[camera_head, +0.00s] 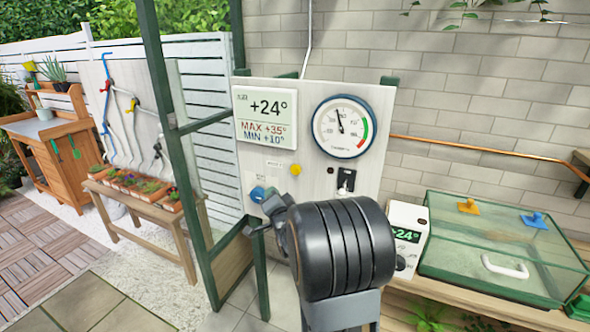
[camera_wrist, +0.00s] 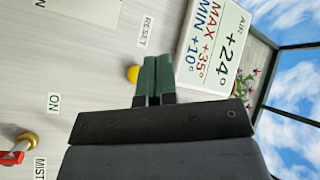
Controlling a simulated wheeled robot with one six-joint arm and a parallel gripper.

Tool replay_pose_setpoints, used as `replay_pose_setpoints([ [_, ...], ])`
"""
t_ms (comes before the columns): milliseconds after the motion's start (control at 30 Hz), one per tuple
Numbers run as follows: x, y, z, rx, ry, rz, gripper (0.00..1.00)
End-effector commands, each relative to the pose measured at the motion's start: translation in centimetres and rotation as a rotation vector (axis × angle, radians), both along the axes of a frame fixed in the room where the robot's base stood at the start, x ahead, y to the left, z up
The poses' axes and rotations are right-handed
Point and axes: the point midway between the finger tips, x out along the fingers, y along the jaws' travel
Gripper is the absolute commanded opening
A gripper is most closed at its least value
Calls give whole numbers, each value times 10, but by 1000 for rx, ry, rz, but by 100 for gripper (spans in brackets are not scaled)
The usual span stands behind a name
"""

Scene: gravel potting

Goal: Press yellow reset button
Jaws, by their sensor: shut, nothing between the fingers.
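The yellow reset button (camera_head: 295,170) is on the pale panel, below the temperature display. In the wrist view the button (camera_wrist: 132,74) shows at the left edge of my fingers, below the RESET label (camera_wrist: 146,31). My gripper (camera_wrist: 157,62) has its two green fingers shut together, with nothing held. The fingertips overlap the button's right side in that picture, and I cannot tell if they touch it. In the head view my dark arm rises in front of the panel's lower part, and my fingers cannot be made out.
The temperature display (camera_head: 265,119) and a round dial (camera_head: 342,127) are on the panel (camera_head: 313,176). A red handle (camera_wrist: 13,157) is by the MIST label. A glass case (camera_head: 503,255) stands right, next to a white device (camera_head: 407,226). A green frame post (camera_head: 168,130) stands left.

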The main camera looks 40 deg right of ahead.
Motion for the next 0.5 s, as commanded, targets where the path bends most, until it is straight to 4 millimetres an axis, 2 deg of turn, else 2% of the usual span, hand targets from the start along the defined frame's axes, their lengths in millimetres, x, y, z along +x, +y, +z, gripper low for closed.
replay_pose_setpoints([
  [167,-1,-12,5,34,-106,6,0],
  [500,-2,-14,7,41,-130,10,0],
])
